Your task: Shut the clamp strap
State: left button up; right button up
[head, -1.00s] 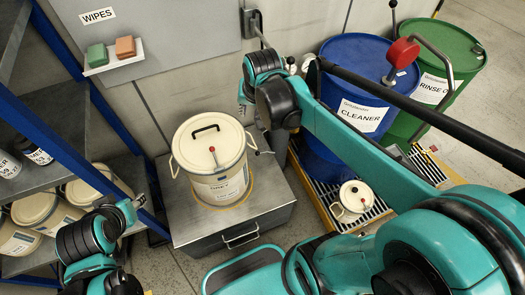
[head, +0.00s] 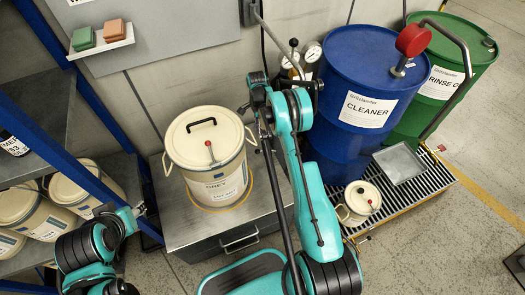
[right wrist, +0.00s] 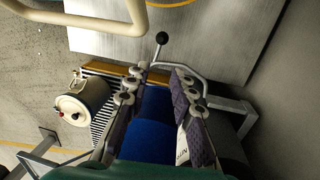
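No clamp strap can be clearly made out in the head view, where my right arm covers the spot. In the right wrist view a curved grey metal bar (right wrist: 192,86) runs by the fingertips to a grey bracket (right wrist: 232,106), and a black-knobbed lever (right wrist: 161,40) stands just beyond. I cannot tell whether the bar is the strap. My right gripper (right wrist: 160,72) is open, its fingers apart with nothing clearly held. In the head view it is at the pail's right (head: 262,108). My left gripper (head: 140,211) is by the shelf, its fingers too small to read.
A cream pail (head: 205,155) stands on a metal box (head: 185,232). A blue drum (head: 345,85) and a green drum (head: 470,60) stand right, with a small cream can (head: 361,198) on the grate. Gauges (head: 312,51) show behind my right arm. A shelf is left.

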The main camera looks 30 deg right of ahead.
jog(key=shift+m, duration=0.6)
jog(key=f+b, duration=0.1)
jog(key=f, duration=0.3)
jog(key=s+f+b, duration=0.1)
jog(key=f, duration=0.3)
jog(key=s+f+b, duration=0.1)
jog(key=f, duration=0.3)
jog(key=shift+d+f, duration=0.2)
jog(key=shift+f, duration=0.15)
grip_shut()
